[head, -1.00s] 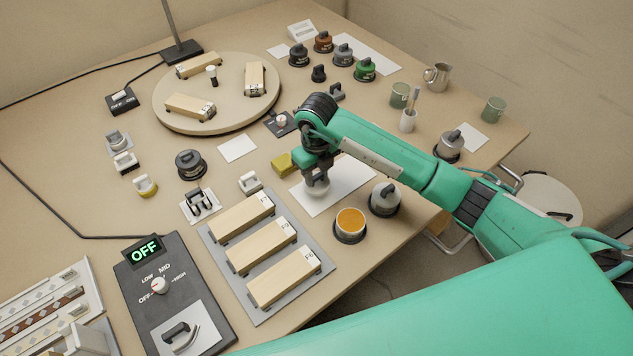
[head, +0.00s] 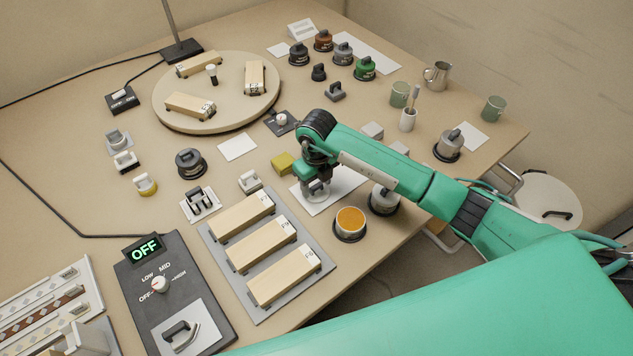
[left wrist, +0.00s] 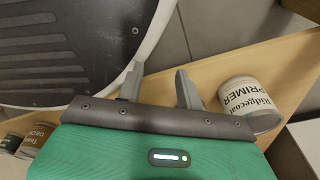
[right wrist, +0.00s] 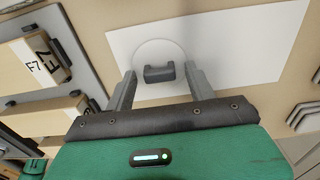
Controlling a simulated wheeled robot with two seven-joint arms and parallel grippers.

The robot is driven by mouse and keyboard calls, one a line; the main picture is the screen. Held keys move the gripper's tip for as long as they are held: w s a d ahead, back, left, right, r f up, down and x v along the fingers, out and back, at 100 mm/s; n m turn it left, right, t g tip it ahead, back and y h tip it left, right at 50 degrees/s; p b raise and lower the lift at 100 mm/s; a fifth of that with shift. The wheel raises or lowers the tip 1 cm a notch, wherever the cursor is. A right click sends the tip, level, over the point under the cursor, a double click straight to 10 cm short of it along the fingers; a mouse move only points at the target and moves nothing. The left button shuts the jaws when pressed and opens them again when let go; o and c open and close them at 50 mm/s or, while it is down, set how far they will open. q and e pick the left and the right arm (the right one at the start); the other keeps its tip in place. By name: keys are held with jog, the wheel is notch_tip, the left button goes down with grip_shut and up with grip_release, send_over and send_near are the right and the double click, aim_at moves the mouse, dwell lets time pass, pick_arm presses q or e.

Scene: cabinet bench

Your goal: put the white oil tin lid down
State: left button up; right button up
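The white oil tin lid (right wrist: 148,52) is a pale round disc with a dark grey grip on top. It lies flat on the white sheet (right wrist: 235,50) in the right wrist view. In the head view the lid (head: 313,194) shows partly under my right gripper (head: 316,184). The right gripper is open in the right wrist view (right wrist: 160,88), one finger on each side of the lid's grip, with gaps between. An open tin with amber contents (head: 350,220) stands just right of the sheet. My left gripper (left wrist: 160,80) is open and empty, outside the head view.
A grey lidded tin (head: 384,200) stands beside the open tin, partly behind my arm. A yellow block (head: 283,163) is left of the sheet. A tray (head: 240,290) with wooden blocks lies at the front. A primer tin (left wrist: 250,105) is near the left gripper.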

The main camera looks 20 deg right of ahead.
aim_at(316, 185)
pick_arm(q)
jog(key=shift+s, duration=0.1)
pick_arm(e)
jog(key=shift+r, duration=0.1)
jog(key=shift+r, duration=0.3)
notch_tip(316, 185, up, 7)
jog(key=shift+f+b, duration=0.2)
jog(key=shift+b, duration=0.15)
pick_arm(q)
jog(key=shift+w+r, duration=0.35)
jog(key=shift+w, duration=0.55)
pick_arm(e)
notch_tip(316, 185, up, 5)
pick_arm(q)
jog(key=shift+s, duration=0.15)
